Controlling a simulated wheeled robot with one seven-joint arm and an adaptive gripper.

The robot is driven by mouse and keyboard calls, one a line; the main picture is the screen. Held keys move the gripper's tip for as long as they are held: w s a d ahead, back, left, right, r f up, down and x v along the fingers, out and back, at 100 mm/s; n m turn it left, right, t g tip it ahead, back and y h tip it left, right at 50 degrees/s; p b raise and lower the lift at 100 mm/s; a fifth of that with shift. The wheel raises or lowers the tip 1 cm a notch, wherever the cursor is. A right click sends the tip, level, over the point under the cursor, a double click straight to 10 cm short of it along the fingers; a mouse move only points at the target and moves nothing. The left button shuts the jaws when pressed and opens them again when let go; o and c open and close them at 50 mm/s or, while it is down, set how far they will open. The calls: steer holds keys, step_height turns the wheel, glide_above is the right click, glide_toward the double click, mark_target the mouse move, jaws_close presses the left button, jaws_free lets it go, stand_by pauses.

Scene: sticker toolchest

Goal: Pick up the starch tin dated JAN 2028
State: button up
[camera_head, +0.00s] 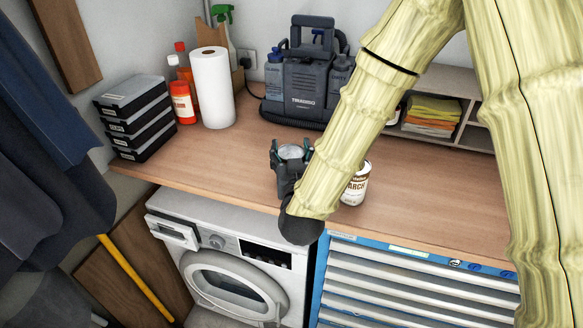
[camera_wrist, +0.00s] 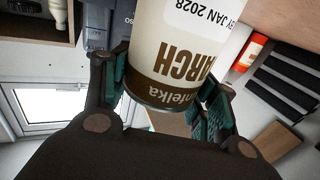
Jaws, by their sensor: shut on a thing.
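A starch tin (camera_wrist: 185,50) with a cream and brown label fills the upper middle of the wrist view. Its lettering is upside down there and reads "BY JAN 2028" and part of "STARCH". My gripper (camera_wrist: 165,95) is shut on this tin, with a green-padded finger on each side. In the head view my gripper (camera_head: 291,165) is near the front of the counter, and the tin's grey round top (camera_head: 291,152) shows between the fingers. I cannot tell whether its base touches the counter. A second starch tin (camera_head: 355,186) stands upright to the right, partly behind my arm; its date is not readable.
The wooden counter (camera_head: 240,165) has free room around the gripper. Behind stand a paper towel roll (camera_head: 212,90), red bottles (camera_head: 182,100), stacked black cases (camera_head: 135,118) and a dark grey machine (camera_head: 305,80). A shelf with folded cloths (camera_head: 431,115) is at the right.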

steer(key=shift+r, duration=0.15)
steer(key=shift+r+b, duration=0.55)
steer(key=shift+r, duration=0.3)
steer(key=shift+r+b, duration=0.4)
steer(key=shift+r, duration=0.45)
steer(key=s+r, duration=0.1)
steer(key=s, duration=0.7)
steer(key=shift+a, duration=0.2)
steer(key=shift+s+p, duration=0.2)
steer(key=shift+p, duration=0.2)
